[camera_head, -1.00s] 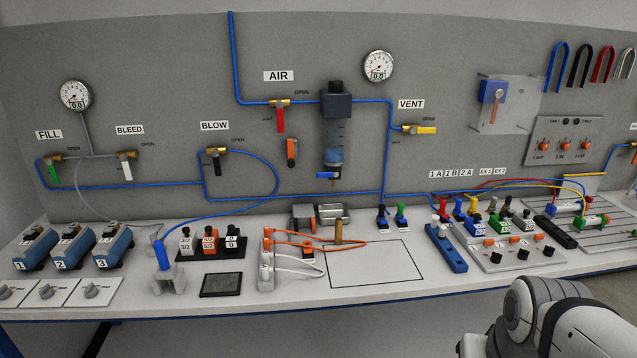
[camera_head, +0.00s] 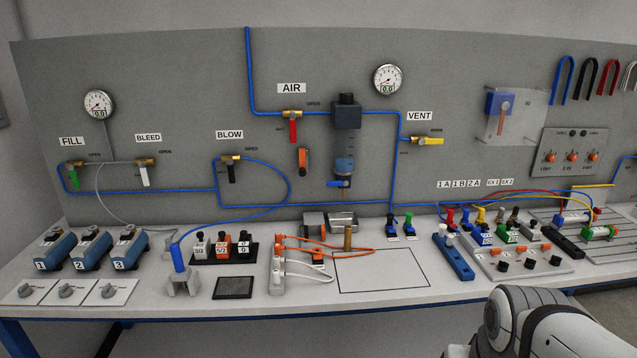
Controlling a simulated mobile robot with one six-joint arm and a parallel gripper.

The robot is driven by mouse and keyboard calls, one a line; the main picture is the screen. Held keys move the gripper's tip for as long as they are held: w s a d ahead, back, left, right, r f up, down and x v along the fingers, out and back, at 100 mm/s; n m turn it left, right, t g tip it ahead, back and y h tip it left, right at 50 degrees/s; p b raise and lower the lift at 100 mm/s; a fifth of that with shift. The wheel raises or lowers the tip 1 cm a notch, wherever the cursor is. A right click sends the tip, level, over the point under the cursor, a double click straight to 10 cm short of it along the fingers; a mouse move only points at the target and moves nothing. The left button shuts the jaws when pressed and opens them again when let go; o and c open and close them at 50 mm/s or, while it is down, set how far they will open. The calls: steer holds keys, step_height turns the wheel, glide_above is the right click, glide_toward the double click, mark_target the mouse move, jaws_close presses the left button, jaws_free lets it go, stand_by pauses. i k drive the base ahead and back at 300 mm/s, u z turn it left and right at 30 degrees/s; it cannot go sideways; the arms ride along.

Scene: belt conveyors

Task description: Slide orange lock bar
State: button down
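A small upright orange bar (camera_head: 303,161) with dark ends is mounted on the grey wall panel, below and right of the AIR valve. The AIR valve's red lever (camera_head: 293,130) hangs down just above and to its left, apart from it. Another orange-red bar (camera_head: 506,118) hangs below a blue block (camera_head: 498,103) behind a clear plate at the right. The frames do not show for certain which is the lock bar. My gripper is out of view; only a white and grey part of my arm shows at the bottom right, well away from both bars.
The bench (camera_head: 393,268) has a clear outlined area at its middle. Orange cables (camera_head: 330,246), a black tray of switches (camera_head: 222,253) and a blue power strip (camera_head: 453,257) stand around it. Blue hoses and a filter bowl (camera_head: 345,145) are on the panel.

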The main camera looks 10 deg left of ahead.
mark_target(301, 170)
steer(key=i, duration=1)
steer(key=u, duration=0.05)
